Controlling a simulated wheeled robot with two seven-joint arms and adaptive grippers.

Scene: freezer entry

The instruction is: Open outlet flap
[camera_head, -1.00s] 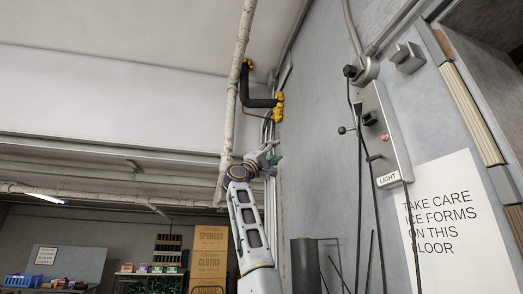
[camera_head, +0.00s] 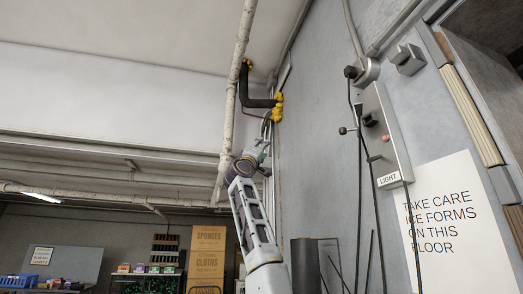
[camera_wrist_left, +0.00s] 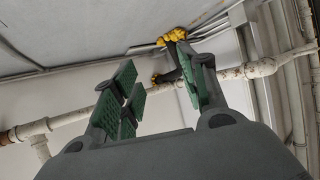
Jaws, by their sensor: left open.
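My left gripper (camera_head: 264,148) is raised in the middle of the head view, in front of the pale pipes by the wall corner. In the left wrist view its green-padded fingers (camera_wrist_left: 163,88) stand apart with nothing held between them. A small grey box (camera_head: 408,59) with a raised front piece sits high on the grey wall, right of the gripper. It may be the outlet with its flap, but I cannot tell for certain, nor whether it is shut. The gripper is well apart from it. My right gripper is not in view.
A light switch panel (camera_head: 387,135) with a red button and hanging black cables is on the right wall, beside a warning sign (camera_head: 455,220). A black pipe with yellow ends (camera_head: 262,102) and a white vertical pipe (camera_head: 236,80) are near the gripper.

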